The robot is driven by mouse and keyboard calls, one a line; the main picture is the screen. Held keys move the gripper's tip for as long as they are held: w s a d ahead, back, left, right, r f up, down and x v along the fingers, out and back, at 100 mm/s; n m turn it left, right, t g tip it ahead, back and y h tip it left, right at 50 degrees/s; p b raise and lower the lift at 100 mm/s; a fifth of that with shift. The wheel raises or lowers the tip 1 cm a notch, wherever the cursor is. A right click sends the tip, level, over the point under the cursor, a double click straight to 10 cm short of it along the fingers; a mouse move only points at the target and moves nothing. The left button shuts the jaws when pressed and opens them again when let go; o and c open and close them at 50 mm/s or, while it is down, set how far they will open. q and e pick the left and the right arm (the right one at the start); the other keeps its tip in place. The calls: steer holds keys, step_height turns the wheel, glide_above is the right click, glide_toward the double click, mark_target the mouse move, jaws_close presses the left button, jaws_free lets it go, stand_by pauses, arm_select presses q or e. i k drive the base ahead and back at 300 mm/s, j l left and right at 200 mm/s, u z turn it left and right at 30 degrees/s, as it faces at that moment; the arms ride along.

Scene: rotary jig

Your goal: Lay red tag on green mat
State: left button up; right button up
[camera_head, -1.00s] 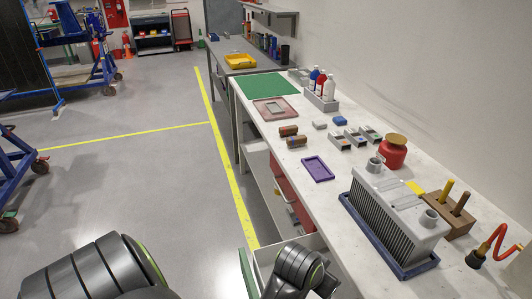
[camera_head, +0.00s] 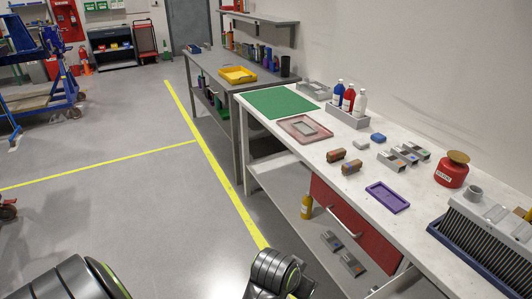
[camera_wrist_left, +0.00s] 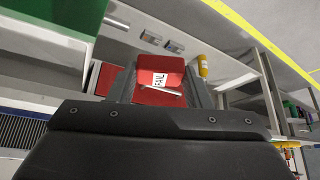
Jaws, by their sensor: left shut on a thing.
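The green mat (camera_head: 280,103) lies flat and bare at the far left end of the white workbench in the head view. In the left wrist view, the red tag (camera_wrist_left: 172,69), with a white "FAIL" label, sits between the dark fingers of my left gripper (camera_wrist_left: 160,82), which is shut on it. Red drawer front and a metal handle show behind the tag. Neither gripper's fingers show in the head view, so the tag's height over the bench cannot be judged there. My right gripper is not in view.
On the white bench (camera_head: 331,183) are a pink tray (camera_head: 287,125), brown blocks (camera_head: 336,155), a purple tray (camera_head: 388,197), a bottle rack (camera_head: 347,116) and a red pot (camera_head: 451,172). A red drawer (camera_head: 350,228) is below. Floor is open at left.

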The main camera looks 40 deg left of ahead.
mark_target(278, 101)
steer(key=i+j, duration=0.1)
steer(key=j, duration=0.3)
steer(key=i+j, duration=0.1)
steer(key=j, duration=0.25)
steer(key=i+j, duration=0.15)
steer(key=j, duration=0.25)
steer(key=i+j+z, duration=0.1)
steer(key=j, duration=0.3)
steer(key=i+j, duration=0.1)
steer(key=j, duration=0.25)
steer(key=i+j, duration=0.2)
steer(key=j, duration=0.15)
steer(key=i+j, duration=0.15)
steer(key=j, duration=0.15)
steer(key=i+j, duration=0.2)
steer(key=j, duration=0.15)
steer(key=i+j, duration=0.2)
steer(key=j, duration=0.15)
steer(key=i+j+z, duration=0.1)
steer(key=i+j, duration=0.1)
steer(key=j, duration=0.1)
